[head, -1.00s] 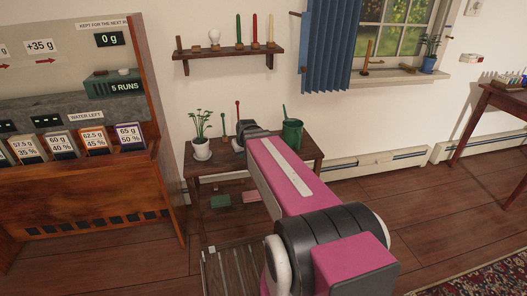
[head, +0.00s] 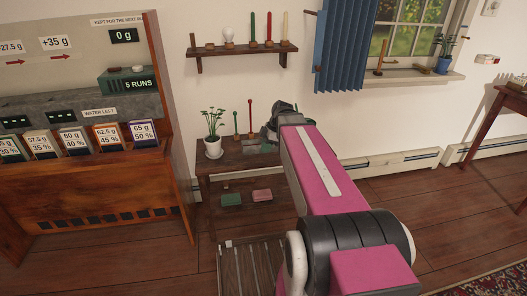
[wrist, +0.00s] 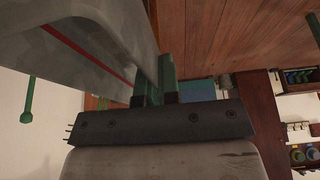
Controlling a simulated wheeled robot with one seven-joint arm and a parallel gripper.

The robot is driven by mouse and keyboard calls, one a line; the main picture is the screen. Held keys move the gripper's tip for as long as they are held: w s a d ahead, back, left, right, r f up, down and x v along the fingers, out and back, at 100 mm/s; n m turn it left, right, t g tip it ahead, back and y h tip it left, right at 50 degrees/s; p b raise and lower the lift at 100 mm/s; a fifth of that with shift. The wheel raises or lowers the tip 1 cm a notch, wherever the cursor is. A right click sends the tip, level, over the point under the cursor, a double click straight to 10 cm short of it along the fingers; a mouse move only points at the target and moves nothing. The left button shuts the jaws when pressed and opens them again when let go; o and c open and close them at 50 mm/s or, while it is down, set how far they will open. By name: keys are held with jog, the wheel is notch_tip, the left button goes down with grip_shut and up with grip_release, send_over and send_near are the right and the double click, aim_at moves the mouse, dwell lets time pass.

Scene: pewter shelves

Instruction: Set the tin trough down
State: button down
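The tin trough (wrist: 100,35) fills the upper left of the wrist view. It is large, mottled grey metal with a red stripe. My gripper (wrist: 159,92) has its two fingertips close together at the trough's near edge and appears shut on it. The wrist picture is upside down, so the trough's base is hard to judge. In the head view the end of my arm is over the back right of the small dark table (head: 235,160). A grey-green patch shows beside it at table height. I cannot tell whether the trough touches the table.
A potted plant (head: 213,133), a green rod (head: 235,122) and a red rod (head: 250,117) stand on the table's left. A green block (head: 231,199) and a pink block (head: 262,195) lie on its lower shelf. A wall shelf (head: 243,50) hangs above; a wooden cabinet (head: 100,185) stands left.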

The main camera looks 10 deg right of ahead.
send_over(258, 159)
jog(key=d, duration=0.2)
jog(key=f, duration=0.7)
jog(key=shift+w+a, duration=0.2)
jog(key=shift+f, duration=1.95)
jog(key=c, duration=1.4)
grip_release()
jog(key=shift+f, duration=0.1)
jog(key=shift+o, duration=0.2)
